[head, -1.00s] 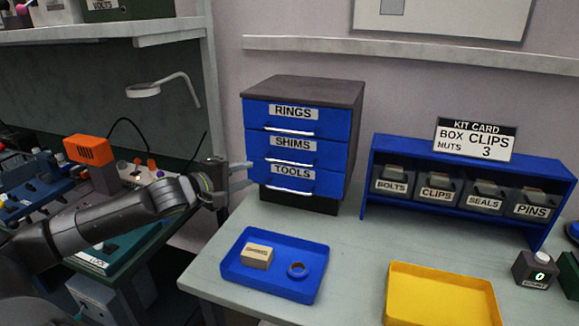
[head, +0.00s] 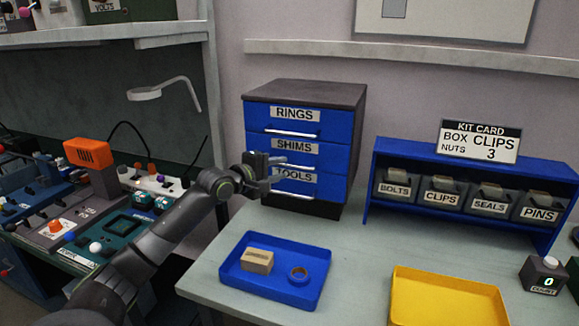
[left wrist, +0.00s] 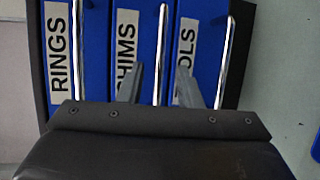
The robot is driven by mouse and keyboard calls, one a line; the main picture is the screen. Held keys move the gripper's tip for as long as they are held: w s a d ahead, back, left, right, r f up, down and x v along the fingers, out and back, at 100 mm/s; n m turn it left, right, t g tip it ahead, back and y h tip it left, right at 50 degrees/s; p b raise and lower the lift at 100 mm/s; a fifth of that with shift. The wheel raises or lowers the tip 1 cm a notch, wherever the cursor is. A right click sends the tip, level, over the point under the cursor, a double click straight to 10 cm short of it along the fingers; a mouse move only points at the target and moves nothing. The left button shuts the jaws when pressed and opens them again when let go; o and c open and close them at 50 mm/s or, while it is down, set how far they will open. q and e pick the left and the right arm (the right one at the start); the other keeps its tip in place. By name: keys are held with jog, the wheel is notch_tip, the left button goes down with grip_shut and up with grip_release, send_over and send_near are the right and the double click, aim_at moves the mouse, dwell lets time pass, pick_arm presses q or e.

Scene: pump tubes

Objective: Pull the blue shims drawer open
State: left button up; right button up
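The blue shims drawer (head: 330,155) is the middle drawer of a dark cabinet (head: 310,92), between the rings drawer (head: 258,114) and the tools drawer (head: 325,187). All three look closed. My left gripper (head: 279,167) is at the left front of the shims and tools drawers and hides part of the shims handle. In the left wrist view its fingers (left wrist: 158,85) are apart, with the silver shims handle (left wrist: 161,45) between them in the picture. Nothing shows gripped; whether they touch the handle I cannot tell. My right gripper is not in view.
A yellow tray (head: 445,300) and a blue bin rack (head: 368,190) are to the right. Bench space directly before the cabinet is clear.

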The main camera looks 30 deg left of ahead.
aim_at(288, 166)
pick_arm(q)
jog(key=shift+x, duration=2.45)
jog(key=shift+c, duration=0.2)
jog(key=shift+s, duration=0.1)
grip_shut()
